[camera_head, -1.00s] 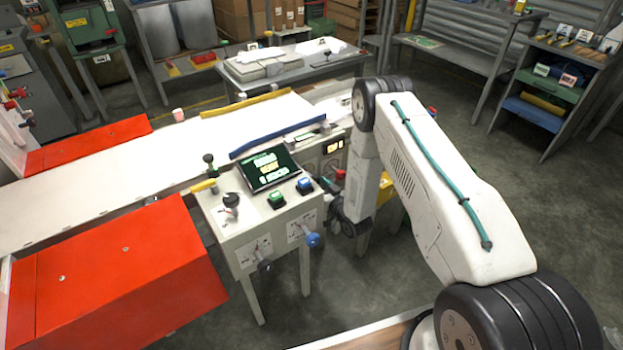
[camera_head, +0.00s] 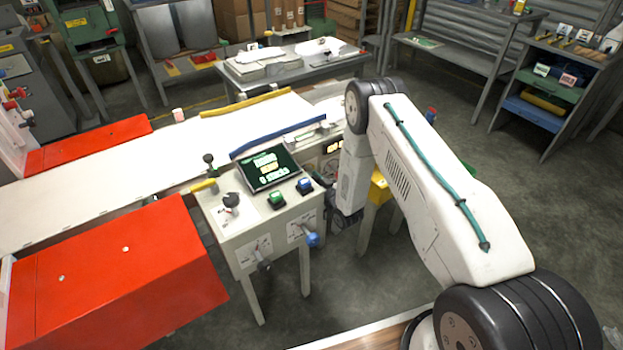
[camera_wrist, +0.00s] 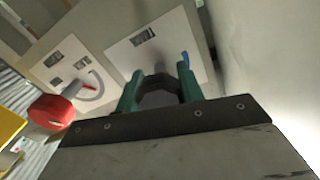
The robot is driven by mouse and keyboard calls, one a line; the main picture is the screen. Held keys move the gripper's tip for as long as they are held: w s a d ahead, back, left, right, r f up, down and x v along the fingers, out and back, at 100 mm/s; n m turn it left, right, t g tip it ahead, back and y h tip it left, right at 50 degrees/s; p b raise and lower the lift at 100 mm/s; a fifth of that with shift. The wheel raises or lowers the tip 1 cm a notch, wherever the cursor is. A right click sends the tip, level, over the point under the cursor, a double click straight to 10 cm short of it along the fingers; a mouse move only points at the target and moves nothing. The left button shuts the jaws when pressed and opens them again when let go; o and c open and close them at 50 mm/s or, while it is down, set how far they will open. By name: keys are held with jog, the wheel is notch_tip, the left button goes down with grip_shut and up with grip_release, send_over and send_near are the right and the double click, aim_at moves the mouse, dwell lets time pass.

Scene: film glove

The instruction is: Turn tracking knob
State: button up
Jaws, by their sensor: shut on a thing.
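In the wrist view, a dark, many-sided knob (camera_wrist: 158,95) sits between the two green fingers of my gripper (camera_wrist: 158,82). The fingers are shut on its sides. Behind it is a white label plate (camera_wrist: 142,48) with a blue mark at its right edge; its print is too small to read, so I cannot confirm that this is the tracking knob. In the head view, my arm hides the gripper and this knob.
A second plate (camera_wrist: 75,75) with a red pointer and curved scale lies left of the knob. A round red knob (camera_wrist: 50,113) juts out nearby. In the head view, a control box (camera_head: 262,215) with a screen (camera_head: 268,168) and several buttons stands left of my arm.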

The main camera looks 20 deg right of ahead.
jog(key=shift+n, duration=1.7)
jog(key=o, duration=1)
jog(key=shift+v, duration=3.95)
